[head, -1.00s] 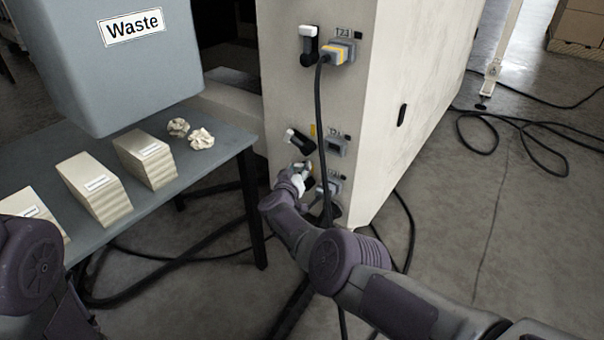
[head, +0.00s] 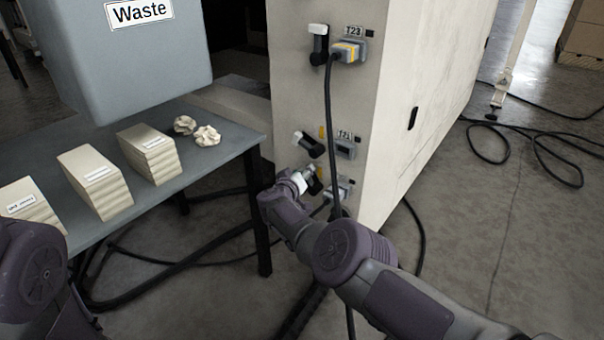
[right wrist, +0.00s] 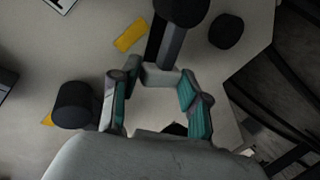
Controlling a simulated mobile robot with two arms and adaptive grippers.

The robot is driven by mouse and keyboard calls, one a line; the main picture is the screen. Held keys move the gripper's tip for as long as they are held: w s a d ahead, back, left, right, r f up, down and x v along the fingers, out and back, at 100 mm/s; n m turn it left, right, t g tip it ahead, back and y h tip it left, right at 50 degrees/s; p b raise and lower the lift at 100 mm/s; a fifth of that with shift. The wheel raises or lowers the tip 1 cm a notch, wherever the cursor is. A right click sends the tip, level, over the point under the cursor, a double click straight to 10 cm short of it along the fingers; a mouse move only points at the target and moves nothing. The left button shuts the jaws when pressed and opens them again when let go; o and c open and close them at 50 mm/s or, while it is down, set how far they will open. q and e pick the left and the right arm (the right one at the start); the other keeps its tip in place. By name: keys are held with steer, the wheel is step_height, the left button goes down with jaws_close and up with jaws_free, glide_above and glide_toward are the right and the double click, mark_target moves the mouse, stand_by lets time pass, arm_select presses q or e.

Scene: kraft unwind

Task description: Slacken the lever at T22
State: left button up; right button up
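The cabinet face (head: 290,95) carries three levers with black bodies and white handles, one above another. The top lever (head: 319,45) stands beside a T23 label. The middle lever (head: 309,144) is tilted, beside a label I cannot read surely. My right gripper (head: 306,177) is at the lowest lever, whose label is hidden. In the right wrist view, the teal pads of my right gripper (right wrist: 158,95) lie on both sides of that lever's white handle (right wrist: 160,108) and seem to touch it. Its black shaft (right wrist: 164,42) runs up to a round pivot. My left gripper is out of view.
A plug with a black cable (head: 331,110) hangs past the lower levers, close to my right arm. A blue-grey table (head: 215,160) with paper stacks and crumpled paper stands left, under a Waste bin (head: 140,70). Cables lie on the floor.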

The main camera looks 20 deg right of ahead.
steer(key=o, duration=0.4)
steer(key=shift+d, duration=0.1)
